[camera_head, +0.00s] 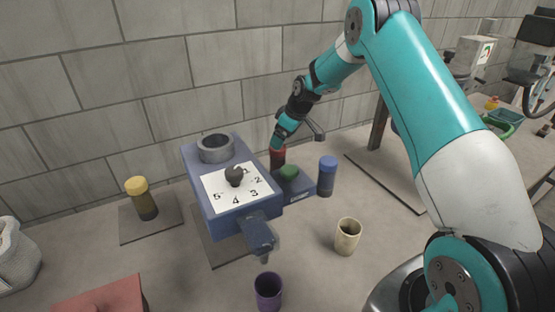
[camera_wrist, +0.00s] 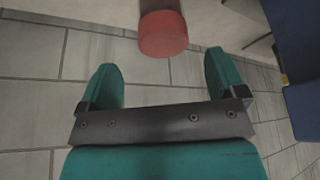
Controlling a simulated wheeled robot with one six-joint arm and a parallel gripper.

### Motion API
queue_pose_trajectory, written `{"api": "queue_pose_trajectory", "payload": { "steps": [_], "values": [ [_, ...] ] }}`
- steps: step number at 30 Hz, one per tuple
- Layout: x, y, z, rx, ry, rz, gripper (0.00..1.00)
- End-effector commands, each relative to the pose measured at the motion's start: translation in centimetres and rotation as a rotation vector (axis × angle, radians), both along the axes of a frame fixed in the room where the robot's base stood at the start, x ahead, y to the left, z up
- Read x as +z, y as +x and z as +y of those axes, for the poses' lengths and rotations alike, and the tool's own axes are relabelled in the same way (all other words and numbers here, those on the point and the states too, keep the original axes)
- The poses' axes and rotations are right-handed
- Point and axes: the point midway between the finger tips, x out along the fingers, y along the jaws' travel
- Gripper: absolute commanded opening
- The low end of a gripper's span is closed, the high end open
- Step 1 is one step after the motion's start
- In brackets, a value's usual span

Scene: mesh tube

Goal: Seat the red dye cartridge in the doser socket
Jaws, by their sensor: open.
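The red dye cartridge (camera_head: 277,158) stands upright behind the right side of the blue doser (camera_head: 230,217), its lower part partly hidden. In the wrist view its red cap (camera_wrist: 163,36) lies ahead of the fingertips, roughly centred between them. My gripper (camera_head: 280,138) is just above the cartridge in the head view; in the wrist view its teal fingers (camera_wrist: 163,75) are apart with nothing between them. A grey ring-shaped socket (camera_head: 215,148) sits on top of the doser, behind a numbered dial (camera_head: 235,177); it looks empty.
A green-capped item (camera_head: 289,173) sits on a blue base and a blue cartridge (camera_head: 327,176) stands to its right. A yellow-capped cartridge (camera_head: 142,198) stands at the left. A purple cup (camera_head: 268,291) and a beige cup (camera_head: 347,236) stand in front. A block wall is behind.

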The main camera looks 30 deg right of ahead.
Motion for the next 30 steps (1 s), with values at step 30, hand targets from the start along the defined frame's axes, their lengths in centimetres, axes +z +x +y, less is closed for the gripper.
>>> {"api": "queue_pose_trajectory", "payload": {
  "steps": [30],
  "values": [
    [-7.1,2.2,1.9,0.0,0.0,0.0,0.72]
  ]
}}
